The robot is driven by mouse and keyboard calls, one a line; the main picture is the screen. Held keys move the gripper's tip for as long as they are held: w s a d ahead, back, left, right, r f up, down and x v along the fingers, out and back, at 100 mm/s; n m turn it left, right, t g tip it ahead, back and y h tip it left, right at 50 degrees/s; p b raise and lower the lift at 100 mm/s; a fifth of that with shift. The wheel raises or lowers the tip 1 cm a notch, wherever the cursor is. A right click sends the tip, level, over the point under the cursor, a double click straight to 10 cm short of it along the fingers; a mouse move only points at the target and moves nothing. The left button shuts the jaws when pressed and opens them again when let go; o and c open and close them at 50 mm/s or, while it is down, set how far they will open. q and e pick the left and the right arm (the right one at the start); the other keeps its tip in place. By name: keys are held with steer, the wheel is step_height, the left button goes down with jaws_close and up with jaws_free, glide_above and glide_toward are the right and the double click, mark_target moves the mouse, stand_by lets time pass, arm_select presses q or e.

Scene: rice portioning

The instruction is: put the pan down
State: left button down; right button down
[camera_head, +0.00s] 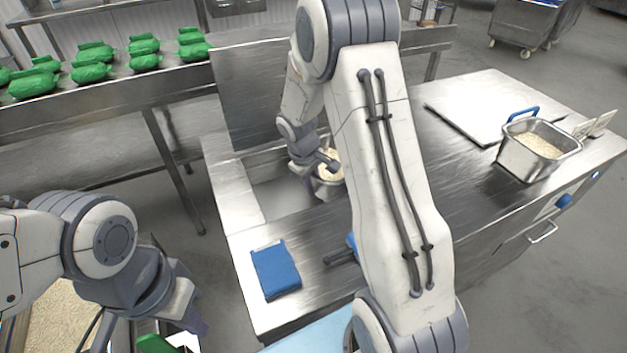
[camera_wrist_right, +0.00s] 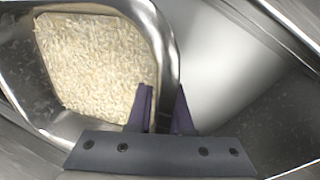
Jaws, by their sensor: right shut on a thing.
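A metal pan (camera_head: 329,188) holding pale rice sits in the sunken basin of the steel counter, partly hidden by my right arm. In the right wrist view the pan (camera_wrist_right: 168,45) fills the left side, with rice inside it. My right gripper (camera_head: 328,162) is shut on the pan's rim; its two dark fingers (camera_wrist_right: 163,108) straddle the wall. I cannot tell whether the pan's bottom touches the basin. My left gripper (camera_head: 192,318) is at the lower left, far from the pan; its fingers are not clear.
A second metal pan (camera_head: 538,152) with rice stands at the counter's right, beside a flat steel plate (camera_head: 490,105). A blue pad (camera_head: 275,270) lies at the front left. Several green bags (camera_head: 90,72) lie on a rear bench. The basin's left part (camera_head: 280,198) is clear.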

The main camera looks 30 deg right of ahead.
steer(key=x, duration=0.3)
steer(key=shift+a+f, duration=0.2)
steer(key=shift+a, duration=0.1)
steer(key=c, duration=0.8)
jaws_free()
steer(key=shift+s, duration=0.15)
steer(key=shift+c, duration=0.2)
